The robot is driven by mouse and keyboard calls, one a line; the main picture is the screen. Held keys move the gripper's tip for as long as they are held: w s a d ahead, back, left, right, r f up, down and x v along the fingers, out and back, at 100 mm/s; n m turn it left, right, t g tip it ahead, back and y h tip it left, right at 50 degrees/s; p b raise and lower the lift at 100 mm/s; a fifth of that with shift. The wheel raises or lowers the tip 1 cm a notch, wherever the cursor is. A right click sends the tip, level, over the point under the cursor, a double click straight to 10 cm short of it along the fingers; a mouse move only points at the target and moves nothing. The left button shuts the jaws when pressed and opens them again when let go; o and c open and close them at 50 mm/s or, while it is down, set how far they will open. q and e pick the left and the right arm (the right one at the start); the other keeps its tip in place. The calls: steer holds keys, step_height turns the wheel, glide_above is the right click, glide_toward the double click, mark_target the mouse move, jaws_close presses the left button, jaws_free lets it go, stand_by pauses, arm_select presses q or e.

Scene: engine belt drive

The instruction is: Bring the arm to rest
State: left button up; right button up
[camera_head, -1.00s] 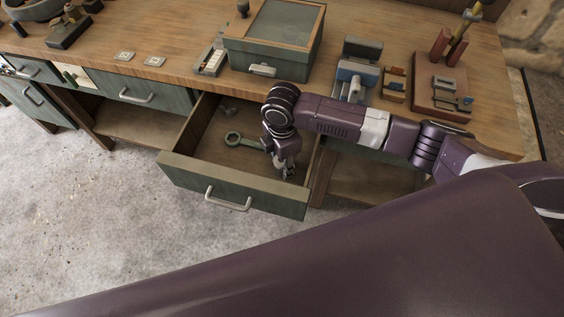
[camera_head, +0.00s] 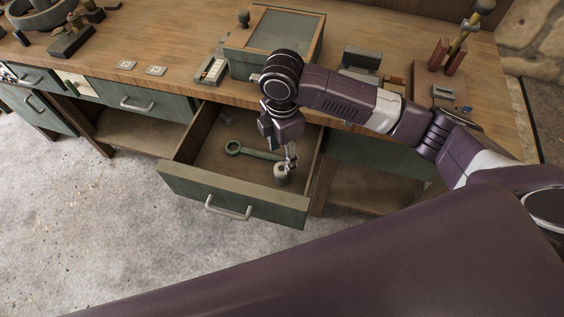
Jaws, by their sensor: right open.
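My right gripper (camera_head: 288,160) hangs pointing down over the right part of an open drawer (camera_head: 232,188). It is open, with its fingers just above or beside a small grey cylindrical part (camera_head: 282,175) standing in the drawer. I cannot tell whether the fingers touch that part. My right arm reaches in from the right, across the front of the workbench. My left gripper is not in view.
A green-grey wrench (camera_head: 252,150) lies in the drawer left of the gripper. The wooden bench top (camera_head: 180,50) carries a green box (camera_head: 283,30), a small tray (camera_head: 211,70) and a red-brown tool stand (camera_head: 440,80). Open floor lies in front.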

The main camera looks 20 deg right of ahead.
steer(key=shift+r, duration=1)
